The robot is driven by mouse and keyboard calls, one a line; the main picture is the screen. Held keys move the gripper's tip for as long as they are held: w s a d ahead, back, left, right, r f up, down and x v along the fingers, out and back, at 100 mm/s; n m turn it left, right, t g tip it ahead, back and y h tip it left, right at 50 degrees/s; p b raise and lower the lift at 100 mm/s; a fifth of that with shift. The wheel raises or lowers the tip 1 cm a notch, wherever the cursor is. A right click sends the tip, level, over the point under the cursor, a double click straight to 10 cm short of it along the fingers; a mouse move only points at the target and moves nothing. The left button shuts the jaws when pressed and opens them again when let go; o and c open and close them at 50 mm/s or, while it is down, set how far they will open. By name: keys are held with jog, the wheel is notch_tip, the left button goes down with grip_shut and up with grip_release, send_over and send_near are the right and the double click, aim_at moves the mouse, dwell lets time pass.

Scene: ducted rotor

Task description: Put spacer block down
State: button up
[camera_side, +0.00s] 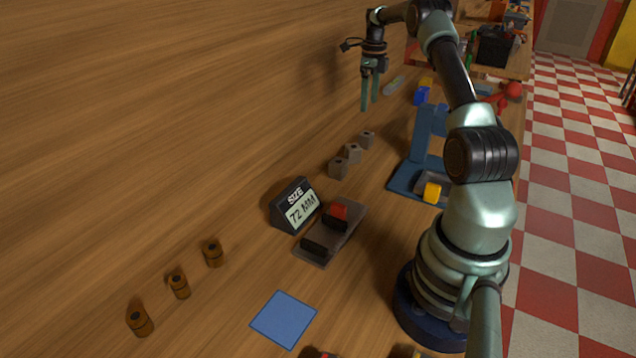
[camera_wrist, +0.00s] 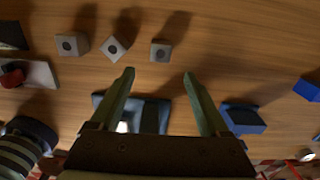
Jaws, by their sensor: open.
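Three grey blocks with holes, which may be the spacer blocks, stand in a row on the wooden table; the middle one (camera_side: 353,154) is turned. In the wrist view they show at the upper left, the rightmost (camera_wrist: 161,52) just beyond the fingertips. My gripper (camera_side: 369,104) is open, raised above the table and past the far end of the row. In the wrist view my gripper (camera_wrist: 158,78) has nothing between its fingers. A blue square (camera_side: 284,319) lies flat and bare at the front. I cannot tell which block the task names.
A dark sign (camera_side: 295,205) reads "SIZE 72 MM". Beside it is a grey fixture (camera_side: 312,255) with a red part (camera_side: 338,211). Three brown cylinders (camera_side: 179,285) stand at the left. A blue stand (camera_side: 405,178) and yellow block (camera_side: 432,193) are near my base.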

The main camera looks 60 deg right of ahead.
jog(key=w+a+r+n+t, duration=0.1)
jog(key=w+a+r+n, duration=0.1)
jog(key=a+r+n, duration=0.5)
jog(key=w+a+r+n+t+h, duration=0.1)
jog(key=a+r+n, duration=0.1)
jog(key=a+n, duration=0.5)
jog(key=w+a+r+n+t, duration=0.1)
jog(key=w+a+r+n, duration=0.3)
jog(key=a, duration=0.7)
jog(key=s+a+n+t, duration=0.1)
jog(key=s+a+n, duration=0.5)
jog(key=a+n, duration=0.3)
jog(key=s+a+f+n+t+y, duration=0.1)
jog(key=s+a+n, duration=0.6)
jog(key=a, duration=0.3)
jog(key=shift+s+f+n+t, duration=0.15)
jog(key=shift+s+n+t, duration=0.15)
jog(key=shift+n, duration=0.6)
